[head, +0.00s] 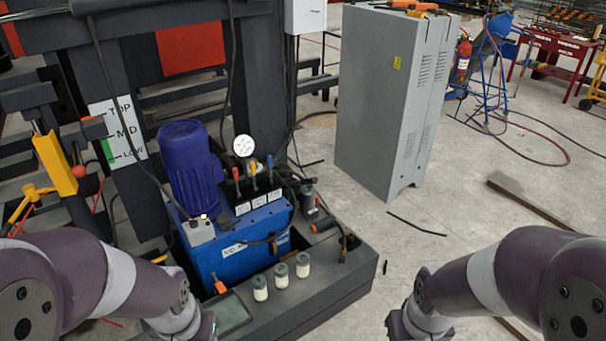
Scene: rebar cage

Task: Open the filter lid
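I cannot tell for certain which part is the filter lid. A dark grey cylindrical housing (308,198) stands at the right rear of the blue hydraulic unit (235,253), and its top looks closed. Three small white filter cylinders with dark tops (281,276) stand upright in a row on the dark base in front of the unit. A shallow grey-green tray (231,314) lies to their left, partly hidden by my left arm. My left arm comes in at the lower left and my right arm at the lower right. Both grippers are below the picture edge.
A blue motor (190,165), a gauge (244,146) and several levers top the unit. A dark base (335,285) surrounds it. A tall grey cabinet (385,105) stands behind right. A beam (530,205) lies on the floor; floor between base and beam is mostly clear.

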